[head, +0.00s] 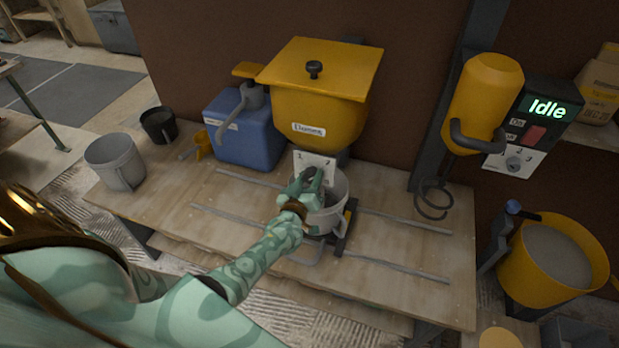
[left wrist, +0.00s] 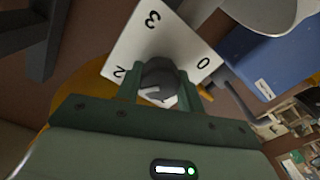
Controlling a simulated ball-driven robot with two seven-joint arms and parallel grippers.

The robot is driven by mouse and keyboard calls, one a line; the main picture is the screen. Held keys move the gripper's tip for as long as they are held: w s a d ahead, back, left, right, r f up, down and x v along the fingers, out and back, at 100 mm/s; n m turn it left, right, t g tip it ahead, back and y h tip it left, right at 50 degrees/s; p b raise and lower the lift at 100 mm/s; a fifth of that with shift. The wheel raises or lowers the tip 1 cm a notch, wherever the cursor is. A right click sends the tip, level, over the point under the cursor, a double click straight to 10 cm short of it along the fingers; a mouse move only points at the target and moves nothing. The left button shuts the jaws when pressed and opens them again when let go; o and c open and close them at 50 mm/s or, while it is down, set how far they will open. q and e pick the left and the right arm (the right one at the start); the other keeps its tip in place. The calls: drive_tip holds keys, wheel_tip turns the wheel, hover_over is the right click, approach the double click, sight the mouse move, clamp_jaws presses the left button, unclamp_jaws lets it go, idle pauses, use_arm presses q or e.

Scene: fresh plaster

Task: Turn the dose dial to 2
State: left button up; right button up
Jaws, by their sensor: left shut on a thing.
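The dose dial (left wrist: 160,75) is a dark round knob on a white plate (left wrist: 140,42) with printed numbers. In the left wrist view 3, 2 and 0 show, and part of the plate is hidden behind the gripper. A pale mark shows low on the knob, but I cannot tell which number it points to. My left gripper (left wrist: 160,88) is shut on the dial, one finger on each side. In the head view the plate (head: 318,158) sits under the yellow hopper (head: 318,115), with my left gripper (head: 311,181) in front. My right gripper is not in view.
A grey bucket (head: 340,190) stands under the hopper, close behind my gripper. A blue canister (head: 240,135) and a grey jug (head: 115,165) stand left on the bench (head: 400,225). A control box reading Idle (head: 545,108) and a yellow mixing tub (head: 520,280) are right.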

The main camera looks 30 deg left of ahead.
use_arm(q)
drive_tip(key=shift+s+f+m, duration=0.1)
drive_tip(key=shift+f+m, duration=0.05)
drive_tip(key=shift+m, duration=0.35)
drive_tip(key=o, duration=1)
drive_tip(key=p+v, duration=0.2)
drive_tip(key=v, duration=1.4)
drive_tip(key=shift+p, duration=0.3)
drive_tip(key=shift+s, duration=0.15)
